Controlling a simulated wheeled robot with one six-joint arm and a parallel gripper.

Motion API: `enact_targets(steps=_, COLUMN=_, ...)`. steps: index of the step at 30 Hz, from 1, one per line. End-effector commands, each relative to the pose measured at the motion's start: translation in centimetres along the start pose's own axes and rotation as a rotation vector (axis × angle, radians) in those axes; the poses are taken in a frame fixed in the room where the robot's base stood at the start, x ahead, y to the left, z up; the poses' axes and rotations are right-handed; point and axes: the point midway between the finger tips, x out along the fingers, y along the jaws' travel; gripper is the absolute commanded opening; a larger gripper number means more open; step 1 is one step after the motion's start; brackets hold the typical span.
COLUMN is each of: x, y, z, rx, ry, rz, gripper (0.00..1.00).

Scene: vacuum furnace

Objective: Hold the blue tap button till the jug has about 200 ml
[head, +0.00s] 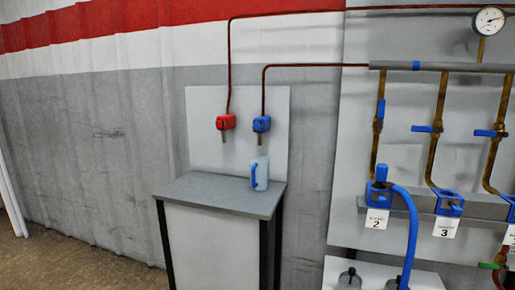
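The blue tap (261,125) is a small blue box on the pale wall panel, with a short spout pointing down and a copper pipe rising from it. Its button is too small to make out. The jug (262,173) stands upright on the grey table top below the blue tap. It is pale and see-through with a blue handle on its left side. I cannot tell how much water is in it. My gripper is not in view.
A red tap (226,122) hangs left of the blue one. The grey table (205,190) is otherwise bare. To the right stand brass pipes with blue valves, a gauge (489,20) and a blue hose (411,225). Floor shows at lower left.

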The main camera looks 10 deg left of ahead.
Motion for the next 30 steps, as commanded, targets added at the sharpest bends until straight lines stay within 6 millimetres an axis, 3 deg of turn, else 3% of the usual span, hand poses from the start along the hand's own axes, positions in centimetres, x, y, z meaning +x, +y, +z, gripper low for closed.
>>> enact_targets(steps=8, x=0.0, y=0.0, z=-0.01, rx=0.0, ry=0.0, rz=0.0, gripper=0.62)
enact_targets(steps=11, x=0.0, y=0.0, z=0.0, rx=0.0, ry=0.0, rz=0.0, gripper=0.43)
enact_targets(steps=16, x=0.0, y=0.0, z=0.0, rx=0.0, ry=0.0, rz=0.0, gripper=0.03)
enact_targets(steps=17, x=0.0, y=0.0, z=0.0, rx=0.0, ry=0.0, rz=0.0, gripper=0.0)
enact_targets(steps=30, x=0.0, y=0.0, z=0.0, rx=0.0, ry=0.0, rz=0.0, gripper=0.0)
